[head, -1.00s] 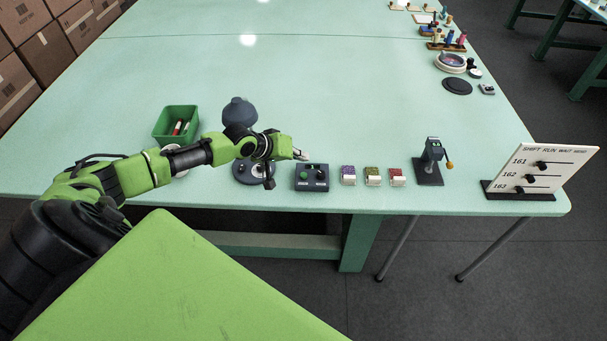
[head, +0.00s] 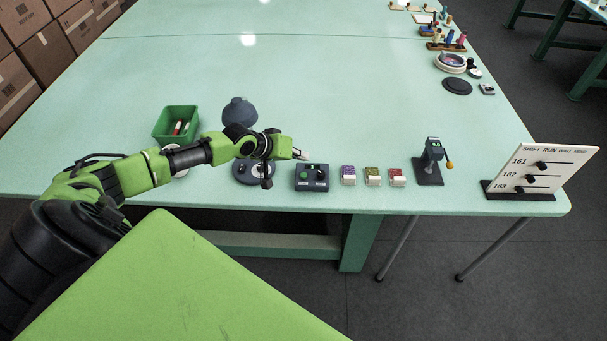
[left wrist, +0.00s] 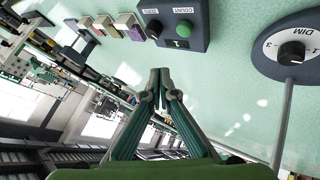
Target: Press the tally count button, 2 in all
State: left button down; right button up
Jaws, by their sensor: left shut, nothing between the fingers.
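The tally counter (head: 311,186) is a dark blue-grey box near the table's front edge. It has a green button labelled COUNT, which shows in the left wrist view (left wrist: 183,28), and a dark button labelled ZERO (left wrist: 155,28). A small green display (left wrist: 181,44) beside them seems to read 1. My left gripper (head: 302,155) is shut and empty, above and just behind the box in the head view. In the left wrist view its fingertips (left wrist: 160,72) meet below the box, apart from the COUNT button. My right gripper is not in view.
A round DIM dial base (head: 241,174) with a lamp shade (head: 238,112) stands left of the counter. Purple, olive and red blocks (head: 373,177) stand to its right, then a small crank device (head: 429,172). A green bin (head: 176,122) is left. The middle of the table is clear.

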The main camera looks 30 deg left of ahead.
aim_at(302, 176)
pick_arm(q)
notch_tip(302, 176, up, 4)
jog(key=m+h, duration=0.1)
jog(key=m, duration=1.7)
jog(key=shift+d+f, duration=0.1)
jog(key=shift+f, duration=0.05)
notch_tip(302, 176, down, 8)
jog(key=b, duration=0.5)
jog(key=shift+f, duration=0.1)
jog(key=shift+f+b, duration=0.4)
jog(key=shift+b, duration=0.25)
jog(key=shift+f+b, duration=0.35)
jog(key=shift+b, duration=0.15)
